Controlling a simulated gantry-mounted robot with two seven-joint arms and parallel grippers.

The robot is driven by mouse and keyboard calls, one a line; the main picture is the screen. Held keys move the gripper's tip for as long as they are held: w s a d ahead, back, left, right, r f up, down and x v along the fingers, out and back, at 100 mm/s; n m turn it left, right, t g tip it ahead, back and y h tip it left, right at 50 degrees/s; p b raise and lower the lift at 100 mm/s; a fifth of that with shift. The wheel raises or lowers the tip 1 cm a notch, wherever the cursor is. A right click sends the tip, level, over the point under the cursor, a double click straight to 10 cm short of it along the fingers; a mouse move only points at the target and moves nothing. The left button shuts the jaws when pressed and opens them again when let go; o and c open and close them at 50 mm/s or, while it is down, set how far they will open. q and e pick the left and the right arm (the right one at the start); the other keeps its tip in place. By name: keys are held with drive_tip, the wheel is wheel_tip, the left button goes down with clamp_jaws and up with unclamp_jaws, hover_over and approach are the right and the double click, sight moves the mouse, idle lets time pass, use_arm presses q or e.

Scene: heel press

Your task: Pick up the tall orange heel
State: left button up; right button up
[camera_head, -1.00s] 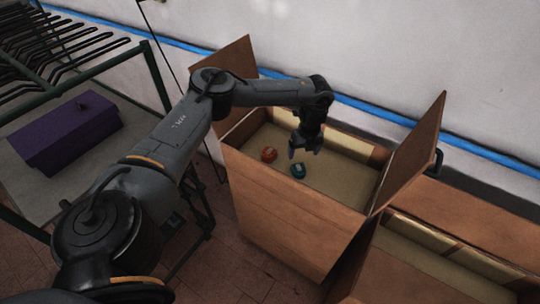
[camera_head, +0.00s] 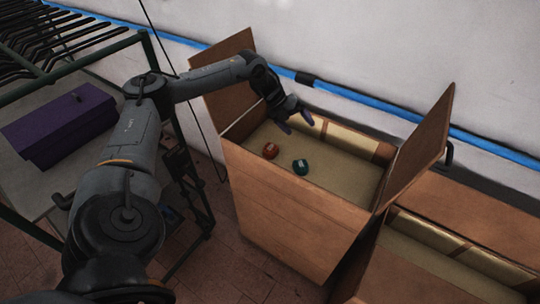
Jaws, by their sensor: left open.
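A small orange object (camera_head: 270,150), the only orange thing in view, lies in the open cardboard box (camera_head: 290,213). It is too small to tell whether it is a tall heel. A teal object (camera_head: 300,167) lies to its right in the same box. My left gripper (camera_head: 298,126) is open and empty above the far left part of the box, up and to the right of the orange object and apart from it. My right gripper is not in view.
The box's flaps (camera_head: 419,150) stand up at its sides. A second open box (camera_head: 440,262) stands at the lower right. A purple box (camera_head: 58,125) lies on a shelf at the left, below a rack of black hangers (camera_head: 60,40). A wall stands behind.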

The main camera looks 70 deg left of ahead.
use_arm(q)
drive_tip(key=s+a+r+m+y+b, duration=0.1)
drive_tip(key=s+a+r+y+b, duration=0.15)
drive_tip(key=s+a, duration=0.45)
drive_tip(key=m+g+y+b, duration=0.2)
drive_tip(key=m+g+b, duration=0.1)
drive_tip(key=g+b, duration=0.25)
hover_over(270, 148)
drive_tip(key=f, duration=0.9)
drive_tip(key=d+f, duration=0.1)
drive_tip(key=f, duration=0.3)
drive_tip(key=shift+f+b, duration=0.35)
drive_tip(key=shift+b, duration=0.05)
drive_tip(key=shift+a+f, duration=0.1)
drive_tip(key=shift+f, duration=0.45)
drive_tip(key=f, duration=0.1)
drive_tip(key=f+b, duration=0.1)
drive_tip(key=f, duration=0.1)
drive_tip(key=f+b, duration=0.1)
drive_tip(key=shift+s+a+f, duration=0.15)
drive_tip(key=shift+a, duration=0.2)
drive_tip(key=shift+f, duration=0.45)
